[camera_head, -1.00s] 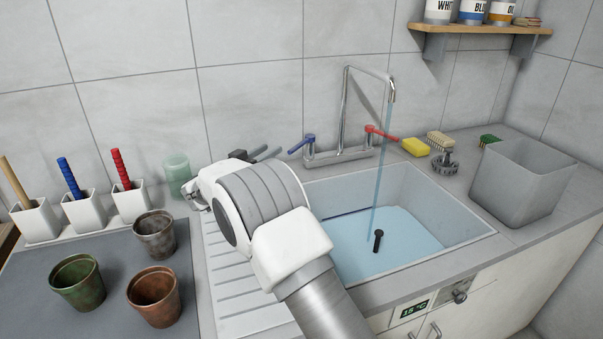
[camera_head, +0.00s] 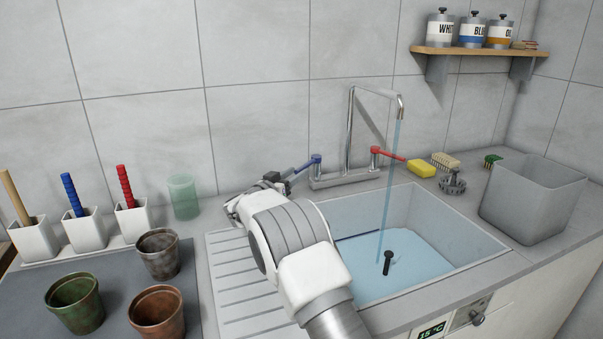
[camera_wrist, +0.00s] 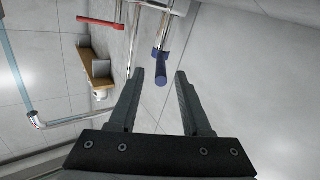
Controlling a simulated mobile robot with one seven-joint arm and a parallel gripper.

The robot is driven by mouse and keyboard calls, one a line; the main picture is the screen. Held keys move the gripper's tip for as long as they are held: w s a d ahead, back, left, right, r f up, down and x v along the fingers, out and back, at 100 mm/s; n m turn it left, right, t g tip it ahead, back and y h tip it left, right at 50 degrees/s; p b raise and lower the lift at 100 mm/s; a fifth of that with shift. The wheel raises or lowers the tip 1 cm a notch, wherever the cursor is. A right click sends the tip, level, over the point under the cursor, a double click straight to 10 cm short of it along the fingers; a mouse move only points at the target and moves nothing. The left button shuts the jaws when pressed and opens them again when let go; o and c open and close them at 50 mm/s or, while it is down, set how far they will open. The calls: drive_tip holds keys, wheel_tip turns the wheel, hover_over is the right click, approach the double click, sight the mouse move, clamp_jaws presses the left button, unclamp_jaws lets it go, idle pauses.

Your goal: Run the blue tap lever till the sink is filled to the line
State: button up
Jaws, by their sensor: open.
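The blue tap lever (camera_head: 311,162) sits at the left end of the chrome tap (camera_head: 345,178) and points down and left. My gripper (camera_head: 290,172) is open at the lever's free end. In the wrist view the blue lever's tip (camera_wrist: 162,72) shows between the two open fingertips (camera_wrist: 160,75), with a gap on each side. Water (camera_head: 388,190) runs from the spout into the sink (camera_head: 448,222). Blue-tinted water (camera_head: 410,268) covers the sink floor. A dark line (camera_head: 362,235) shows on the sink wall near the water's far-left edge; the exact gap is unclear.
The red lever (camera_head: 388,153) is at the tap's right end, by a yellow sponge (camera_head: 420,168) and brushes. A grey bin (camera_head: 532,205) stands right of the sink. A green tumbler (camera_head: 183,197) and several pots stand left. A dark plug-like post (camera_head: 387,262) stands in the water.

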sight(301, 169)
drive_tip(key=shift+x, duration=1.85)
drive_tip(key=shift+a, duration=0.1)
clamp_jaws()
